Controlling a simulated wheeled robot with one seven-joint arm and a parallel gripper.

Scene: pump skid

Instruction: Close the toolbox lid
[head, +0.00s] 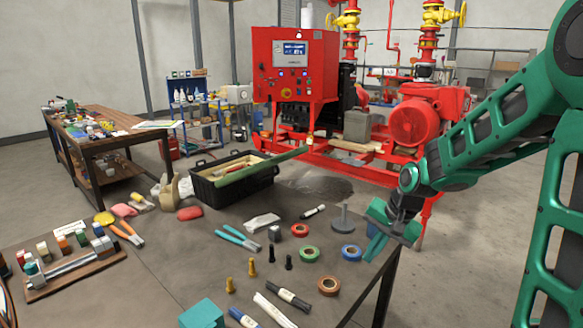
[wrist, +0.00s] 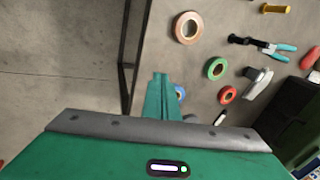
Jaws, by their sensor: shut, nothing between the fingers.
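A black toolbox (head: 236,186) stands at the far edge of the near table, left of the picture's middle. Its top looks open, with tan contents or lining showing inside. A long green strip (head: 275,163) slants along its top and sticks out past its right end; I cannot tell if this is the lid seen edge-on. A dark box side also shows at the right of the wrist view (wrist: 285,112). My gripper (head: 376,246) is shut and empty over the table's right edge, well to the right of the toolbox. Its closed green fingers show in the wrist view (wrist: 161,95).
Blue tape (head: 348,253), green tape (head: 309,254) and a grey stand (head: 341,222) lie near my gripper. The red pump skid (head: 297,75) stands behind.

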